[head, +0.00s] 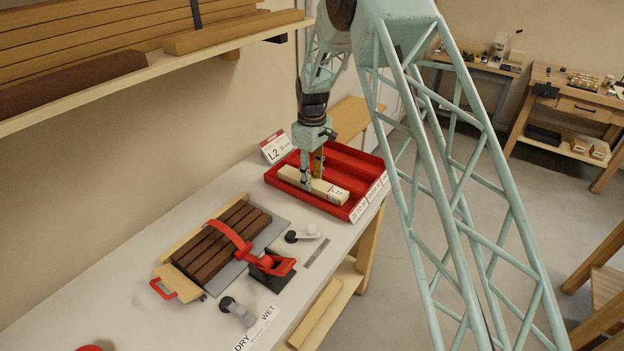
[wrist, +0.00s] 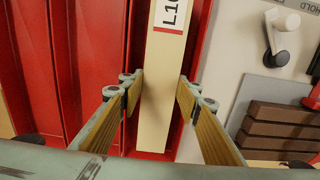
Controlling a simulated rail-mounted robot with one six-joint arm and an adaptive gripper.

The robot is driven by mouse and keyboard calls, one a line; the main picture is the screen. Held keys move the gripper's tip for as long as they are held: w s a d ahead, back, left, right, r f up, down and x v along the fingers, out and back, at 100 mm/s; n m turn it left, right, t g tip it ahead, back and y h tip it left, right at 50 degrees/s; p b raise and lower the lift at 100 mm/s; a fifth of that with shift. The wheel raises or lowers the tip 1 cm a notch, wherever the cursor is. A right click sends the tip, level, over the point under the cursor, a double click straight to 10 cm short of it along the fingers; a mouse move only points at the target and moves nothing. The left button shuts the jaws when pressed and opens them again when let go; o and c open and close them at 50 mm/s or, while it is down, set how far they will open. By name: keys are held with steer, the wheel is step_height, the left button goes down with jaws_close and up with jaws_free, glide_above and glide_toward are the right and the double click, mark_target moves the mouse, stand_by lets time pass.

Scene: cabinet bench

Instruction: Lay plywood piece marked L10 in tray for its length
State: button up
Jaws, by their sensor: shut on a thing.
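The plywood piece marked L10 (head: 327,190) is a pale bar with a white label at its right end. It lies lengthwise at the near lane of the red tray (head: 350,160). I cannot tell whether it rests on the lane floor or hangs just above it. My gripper (head: 312,178) points down and is shut on the piece. In the wrist view the fingers (wrist: 160,95) stand on either side of the piece (wrist: 164,65), and a red tray wall (wrist: 206,45) runs along its right. The tray's other lanes look empty.
A sign reading L2 (head: 276,149) stands behind the tray. A clamp with a red handle (head: 232,236) and dark brown bars is left of the tray. A DRY/WET label (head: 257,329) is near the bench's front. A shelf with planks (head: 130,60) overhangs at upper left.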

stand_by(0.5)
steer(key=o, duration=1)
steer(key=shift+r, duration=0.15)
steer(key=shift+c, duration=0.7)
step_height(320, 180, up, 10)
steer(key=p, duration=0.3)
steer(key=shift+p, duration=0.4)
stand_by(0.5)
